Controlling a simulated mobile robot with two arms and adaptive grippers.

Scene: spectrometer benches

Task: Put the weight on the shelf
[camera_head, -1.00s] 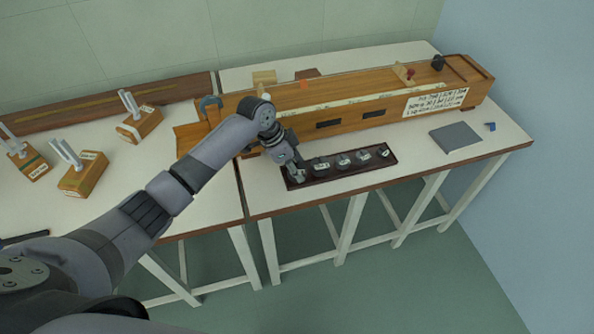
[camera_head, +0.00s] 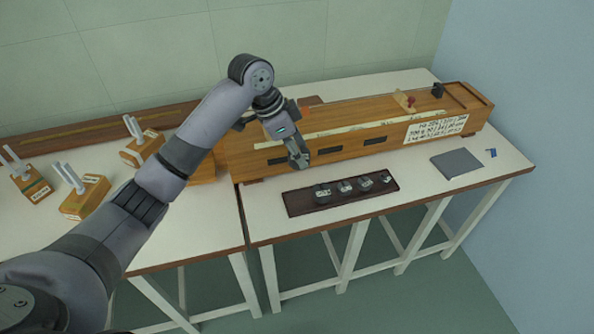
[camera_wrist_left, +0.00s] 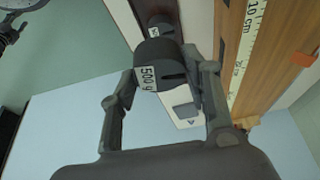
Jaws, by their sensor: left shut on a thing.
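My left gripper (camera_head: 301,163) is shut on a dark cylindrical weight (camera_wrist_left: 157,66) with a white "500 g" label, seen between the fingers in the left wrist view. In the head view the gripper hangs above the table, in front of the long wooden bench, clear of the tray. The held weight is mostly hidden by the fingers there. A dark brown tray (camera_head: 300,204) lies below with several weights in a row; its left end is bare. I cannot make out a clear shelf. My right gripper is not in view.
The long wooden bench (camera_head: 357,129) with a scale fills the back of the right table. A grey flat pad (camera_head: 456,163) lies to the right. Wooden blocks with upright prongs (camera_head: 85,197) stand on the left table. The white tabletop between tray and pad is clear.

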